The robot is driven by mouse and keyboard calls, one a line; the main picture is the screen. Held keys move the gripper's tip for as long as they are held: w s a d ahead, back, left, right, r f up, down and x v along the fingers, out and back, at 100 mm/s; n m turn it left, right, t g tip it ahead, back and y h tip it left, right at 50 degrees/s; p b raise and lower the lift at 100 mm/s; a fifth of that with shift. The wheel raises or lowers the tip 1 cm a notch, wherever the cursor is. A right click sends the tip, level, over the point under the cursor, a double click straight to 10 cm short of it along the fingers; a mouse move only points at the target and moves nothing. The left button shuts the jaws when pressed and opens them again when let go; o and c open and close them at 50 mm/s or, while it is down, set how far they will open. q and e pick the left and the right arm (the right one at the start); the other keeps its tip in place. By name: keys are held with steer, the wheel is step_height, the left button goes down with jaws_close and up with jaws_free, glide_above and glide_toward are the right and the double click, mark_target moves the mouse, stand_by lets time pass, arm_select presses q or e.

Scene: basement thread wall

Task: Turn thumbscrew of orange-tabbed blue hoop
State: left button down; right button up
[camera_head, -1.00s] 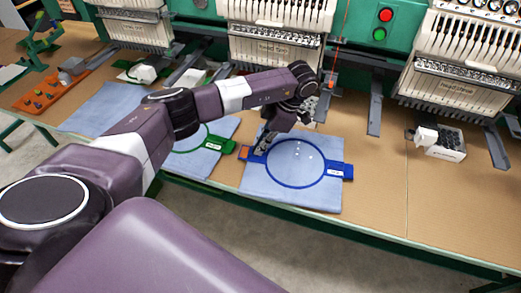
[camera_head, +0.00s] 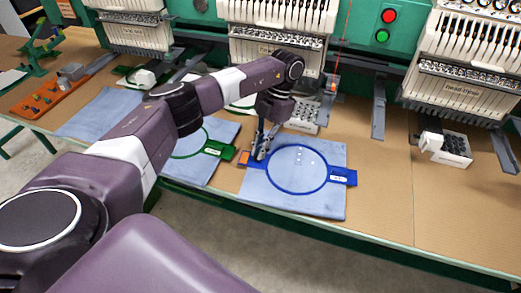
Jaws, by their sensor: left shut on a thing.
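The blue hoop (camera_head: 350,177) lies flat on a light blue cloth (camera_head: 318,207) on the table. Its orange tab (camera_head: 243,159) sticks out at the left end, and a blue tab with a white label is at the right end. My left gripper (camera_head: 259,155) points down at the hoop's left end, just right of the orange tab. Its fingers are shut on the small thumbscrew there, which they hide almost wholly. My right gripper is not in view.
A green-tabbed hoop (camera_head: 224,150) on another cloth lies to the left. Embroidery machine heads (camera_head: 281,30) stand along the back. A white box (camera_head: 303,117) sits behind the gripper, another (camera_head: 448,147) at right. The table right of the blue hoop is clear.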

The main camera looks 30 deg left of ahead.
arm_select(q)
steer(key=shift+a+n+h, duration=0.15)
steer(key=shift+n+h, duration=0.25)
steer(key=shift+n, duration=0.6)
steer(key=shift+a+n+h+p, duration=0.1)
steer(key=shift+n+h+p, duration=0.35)
steer(key=shift+n, duration=0.75)
steer(key=shift+s+a+r+n+t+h+p, duration=0.15)
steer(key=shift+n+h+p, duration=0.3)
steer(key=shift+n, duration=0.5)
steer(key=shift+w+a+f+n+t+h+p, duration=0.15)
steer(key=shift+n+h+p, duration=0.15)
steer(key=shift+n+p, duration=0.45)
steer(key=shift+s+r+n+t+h+p, duration=0.1)
steer(key=shift+n+t+h+p, duration=0.2)
steer(key=shift+n+p, duration=0.6)
steer(key=shift+s+n+t+h+p, duration=0.1)
steer(key=shift+n+t+h+p, duration=0.15)
steer(key=shift+n+p, duration=0.65)
steer(key=shift+s+n+t+h+p, duration=0.1)
steer(key=shift+n+t+h+p, duration=0.3)
steer(key=shift+n+p, duration=1.05)
steer(key=shift+s+a+n+t+p, duration=0.1)
steer(key=shift+n+t+p, duration=0.35)
steer(key=shift+n+p, duration=0.75)
steer(key=c, duration=2)
jaws_free()
steer(key=shift+c, duration=0.2)
